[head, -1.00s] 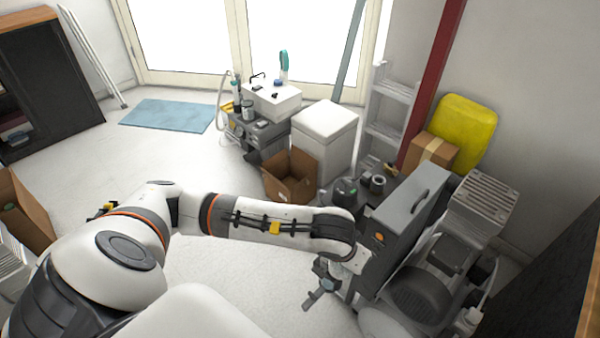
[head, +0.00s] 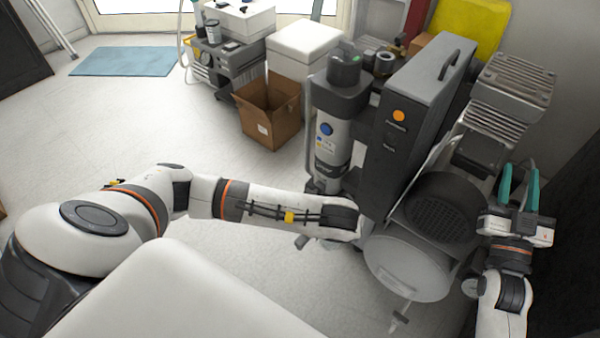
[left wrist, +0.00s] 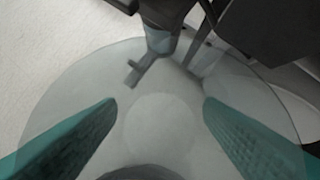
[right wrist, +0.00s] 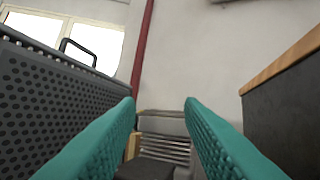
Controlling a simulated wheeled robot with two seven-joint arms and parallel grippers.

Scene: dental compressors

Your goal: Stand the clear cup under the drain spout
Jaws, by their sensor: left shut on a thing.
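The clear cup (left wrist: 160,122) fills much of the left wrist view, its wide round rim spreading around the teal fingers. My left gripper (left wrist: 160,104) is shut on it. Beyond the cup, near the rim's far side, is a grey drain fitting with a T-shaped handle (left wrist: 142,74) under a blue-grey body (left wrist: 163,40). I cannot tell whether the cup is directly under the spout. In the head view my left forearm hides the cup and left gripper. My right gripper (head: 520,184) is open and empty at the compressor's right; its fingers also show in the right wrist view (right wrist: 161,102).
The compressor's dark cabinet (head: 412,115), white filter column (head: 330,145) and round tank (head: 408,268) crowd around my left forearm. A finned unit (head: 512,90) stands behind my right gripper. An open cardboard box (head: 270,115) stands on the floor.

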